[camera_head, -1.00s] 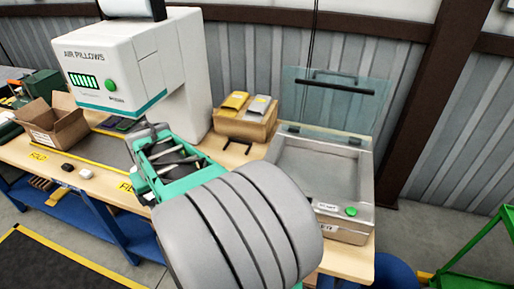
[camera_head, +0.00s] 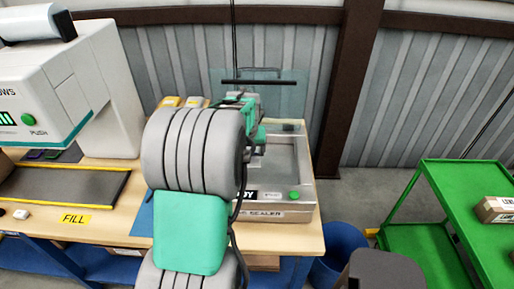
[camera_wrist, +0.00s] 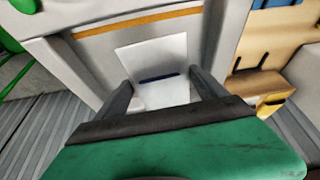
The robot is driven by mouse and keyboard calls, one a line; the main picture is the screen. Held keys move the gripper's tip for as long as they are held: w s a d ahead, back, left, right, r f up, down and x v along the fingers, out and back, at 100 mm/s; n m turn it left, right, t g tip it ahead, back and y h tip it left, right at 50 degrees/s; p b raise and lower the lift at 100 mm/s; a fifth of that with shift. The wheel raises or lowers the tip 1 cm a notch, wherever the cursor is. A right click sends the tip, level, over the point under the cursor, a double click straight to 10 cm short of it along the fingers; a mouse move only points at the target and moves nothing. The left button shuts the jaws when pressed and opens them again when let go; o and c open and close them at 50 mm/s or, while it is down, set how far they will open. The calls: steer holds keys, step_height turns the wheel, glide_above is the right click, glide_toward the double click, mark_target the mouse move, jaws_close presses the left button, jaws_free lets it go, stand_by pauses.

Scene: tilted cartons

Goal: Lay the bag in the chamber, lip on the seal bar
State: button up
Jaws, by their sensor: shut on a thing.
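The bag (camera_wrist: 155,55) is pale and flat with a dark stripe across it. In the wrist view my gripper (camera_wrist: 162,82) is shut on its near part, and the bag reaches away from the fingers over the chamber. The chamber sealer (camera_head: 285,160) stands at the right end of the bench with its clear lid (camera_head: 288,92) raised. An orange-tan bar (camera_wrist: 140,20), which looks like the seal bar, runs along the chamber's far side in the wrist view. The bag lies short of it; whether it touches the floor I cannot tell. My arm hides the bag in the head view.
The white air-pillow machine (camera_head: 65,85) stands at the left. A carton with yellow packets (camera_wrist: 265,85) sits beside the sealer. A green cart (camera_head: 425,190) stands at the right and a blue bin (camera_head: 340,240) below the bench end. A green button (camera_head: 294,195) is on the sealer's front.

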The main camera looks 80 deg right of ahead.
mark_target(258, 151)
steer(key=s, duration=0.1)
steer(key=s+d, duration=0.1)
steer(key=s, duration=0.1)
steer(key=shift+s+f+m, duration=0.15)
steer(key=shift+m, duration=0.15)
steer(key=shift+f+b, duration=2.85)
steer(key=shift+f, duration=2.25)
steer(key=shift+f, duration=0.25)
steer(key=o, duration=1.3)
steer(key=shift+c, duration=0.9)
steer(key=shift+r+p, duration=2.3)
steer(key=shift+r, duration=2.2)
